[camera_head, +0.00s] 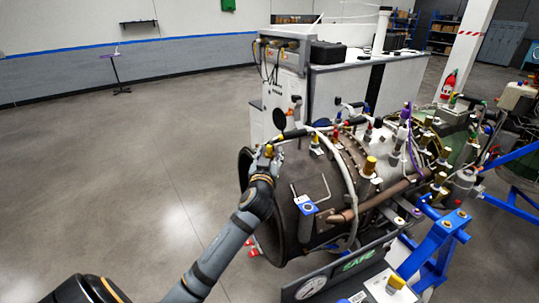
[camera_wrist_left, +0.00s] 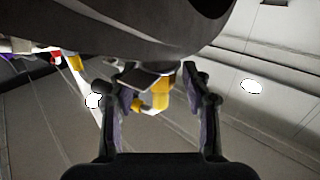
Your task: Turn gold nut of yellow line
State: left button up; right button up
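The turbine (camera_head: 315,185) lies on its stand, with several gold fittings on top. My left arm reaches up to its near left end, and the left gripper (camera_head: 270,157) is beside a small gold piece (camera_head: 269,149) there. In the left wrist view, the left gripper (camera_wrist_left: 158,108) has its two fingers wide apart. A gold nut-like piece (camera_wrist_left: 161,92) with a grey flat part is seen between them, with gaps on both sides. I cannot tell which line it belongs to. My right gripper is not in view.
A blue stand (camera_head: 436,240) and a gauge panel marked SAFE (camera_head: 355,262) are at the lower right. A grey cabinet (camera_head: 345,80) stands behind the turbine. In the wrist view a dark curved body (camera_wrist_left: 150,35) is close above.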

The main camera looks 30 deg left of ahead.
pick_arm(q)
jog(key=shift+s+f, duration=0.1)
jog(key=v, duration=1.1)
jog(key=shift+s+d, duration=0.3)
